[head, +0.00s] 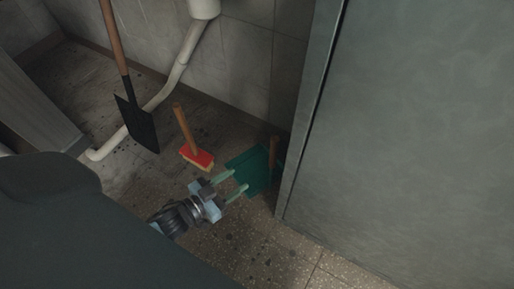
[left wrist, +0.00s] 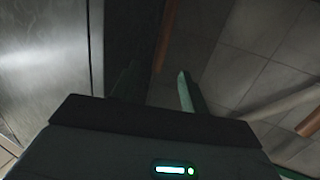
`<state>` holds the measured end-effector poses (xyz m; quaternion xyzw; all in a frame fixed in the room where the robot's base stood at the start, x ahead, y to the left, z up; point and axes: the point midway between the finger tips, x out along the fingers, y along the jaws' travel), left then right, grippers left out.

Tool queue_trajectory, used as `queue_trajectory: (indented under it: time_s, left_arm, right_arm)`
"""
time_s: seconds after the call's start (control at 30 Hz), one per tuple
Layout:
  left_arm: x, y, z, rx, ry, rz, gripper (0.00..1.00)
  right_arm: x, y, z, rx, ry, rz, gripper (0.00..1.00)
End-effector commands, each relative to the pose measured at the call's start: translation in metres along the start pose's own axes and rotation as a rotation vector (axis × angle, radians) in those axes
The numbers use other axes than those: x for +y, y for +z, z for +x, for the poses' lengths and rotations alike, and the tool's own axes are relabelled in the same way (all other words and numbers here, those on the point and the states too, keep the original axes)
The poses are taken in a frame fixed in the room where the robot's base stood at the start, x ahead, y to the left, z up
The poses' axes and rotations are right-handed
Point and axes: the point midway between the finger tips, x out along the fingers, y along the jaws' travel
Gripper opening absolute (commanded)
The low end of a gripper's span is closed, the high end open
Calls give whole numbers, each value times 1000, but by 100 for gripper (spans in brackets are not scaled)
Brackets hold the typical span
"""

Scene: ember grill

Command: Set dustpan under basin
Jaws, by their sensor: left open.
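A green dustpan (head: 252,172) with an upright brown handle (head: 273,150) stands on the floor against the edge of the large grey panel. My left gripper (head: 238,180) is open and empty, low in front of the dustpan, its fingertips overlapping the pan in the head view. In the left wrist view a brown handle (left wrist: 167,35) shows between the two fingers, apparently beyond their tips. A white rounded fitting (head: 204,7) at the top edge joins a pipe; the basin itself is not clearly seen. My right gripper is out of view.
A red brush (head: 197,157) with a wooden handle stands left of the dustpan. A black-bladed shovel (head: 135,122) leans farther left, by the white pipe (head: 172,82). The tall grey panel (head: 410,130) closes off the right. Speckled floor (head: 265,245) in front is clear.

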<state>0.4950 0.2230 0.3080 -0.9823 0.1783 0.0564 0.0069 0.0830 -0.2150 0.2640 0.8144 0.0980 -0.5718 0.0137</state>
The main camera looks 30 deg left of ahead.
Motion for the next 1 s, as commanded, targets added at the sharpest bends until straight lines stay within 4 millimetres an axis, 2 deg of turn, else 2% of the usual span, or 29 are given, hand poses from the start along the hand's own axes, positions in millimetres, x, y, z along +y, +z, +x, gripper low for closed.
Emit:
queue_trajectory:
  time_s: [0.03, 0.1, 0.17, 0.3, 0.43, 0.5, 0.6, 0.7, 0.8, 1.0]
  left_arm:
    - [10, 16, -24, -64, -25, -17, 45]
    - [22, 37, -56, -160, -62, -35, 45]
    - [33, 53, -86, -249, -91, -48, 45]
    - [62, 81, -160, -466, -137, -81, 45]
    - [91, 96, -233, -677, -151, -110, 45]
    - [106, 98, -270, -784, -149, -128, 45]
    - [125, 96, -315, -915, -136, -148, 45]
    - [140, 92, -347, -1010, -120, -165, 45]
    - [148, 88, -365, -1065, -107, -175, 45]
    - [152, 86, -373, -1089, -101, -180, 45]
  right_arm:
    - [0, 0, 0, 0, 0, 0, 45]
    - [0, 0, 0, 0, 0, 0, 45]
    - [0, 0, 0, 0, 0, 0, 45]
    - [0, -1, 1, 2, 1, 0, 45]
    - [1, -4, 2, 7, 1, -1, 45]
    - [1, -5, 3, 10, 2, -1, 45]
    - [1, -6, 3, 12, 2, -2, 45]
    - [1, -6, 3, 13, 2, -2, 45]
    - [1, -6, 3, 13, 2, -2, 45]
    - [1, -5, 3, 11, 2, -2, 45]
